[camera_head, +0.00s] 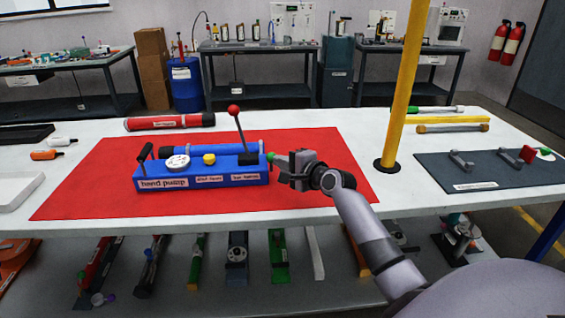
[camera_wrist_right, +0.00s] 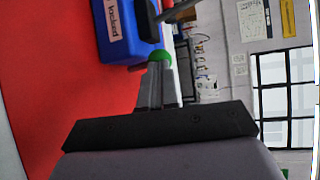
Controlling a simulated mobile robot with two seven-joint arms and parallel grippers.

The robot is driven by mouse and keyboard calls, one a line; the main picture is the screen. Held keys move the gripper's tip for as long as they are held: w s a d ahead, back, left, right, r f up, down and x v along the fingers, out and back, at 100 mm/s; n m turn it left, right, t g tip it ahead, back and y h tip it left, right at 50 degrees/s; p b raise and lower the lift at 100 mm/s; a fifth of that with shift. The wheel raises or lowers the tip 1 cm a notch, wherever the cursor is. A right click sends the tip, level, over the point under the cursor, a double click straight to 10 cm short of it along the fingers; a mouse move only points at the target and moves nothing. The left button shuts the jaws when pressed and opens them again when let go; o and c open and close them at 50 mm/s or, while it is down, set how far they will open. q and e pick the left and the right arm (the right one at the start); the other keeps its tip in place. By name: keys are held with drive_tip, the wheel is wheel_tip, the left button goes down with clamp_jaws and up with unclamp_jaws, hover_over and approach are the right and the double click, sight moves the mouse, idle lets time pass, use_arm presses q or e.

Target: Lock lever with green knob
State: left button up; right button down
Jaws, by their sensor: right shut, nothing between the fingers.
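The blue hand pump (camera_head: 207,192) lies on the red mat in the head view, with its right end towards my gripper. Its green knob (camera_head: 270,157) is small and sits at that right end. In the wrist view the green knob (camera_wrist_right: 163,55) shows just beyond the fingertips, partly covered by them; I cannot tell whether they touch. My left gripper is out of view.
A lever with a red ball (camera_head: 234,110) rises above the pump. A yellow post (camera_head: 402,95) stands right of my right arm. A red tube (camera_head: 170,122) lies behind the pump. The red mat (camera_head: 85,195) is bare at left.

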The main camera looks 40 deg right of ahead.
drive_tip(key=p, duration=0.1)
drive_tip(key=r+g+p, duration=0.1)
drive_tip(key=p, duration=0.1)
drive_tip(key=shift+w+d+r+m, duration=0.15)
drive_tip(key=shift+w+d+m, duration=0.15)
drive_tip(key=shift+w, duration=0.1)
drive_tip(key=w+d, duration=0.1)
drive_tip(key=w+d+r, duration=0.1)
drive_tip(key=w, duration=0.1)
drive_tip(key=w+d+p, duration=0.1)
drive_tip(key=w, duration=0.1)
drive_tip(key=shift+r, duration=0.2)
drive_tip(key=shift+a+r, duration=0.1)
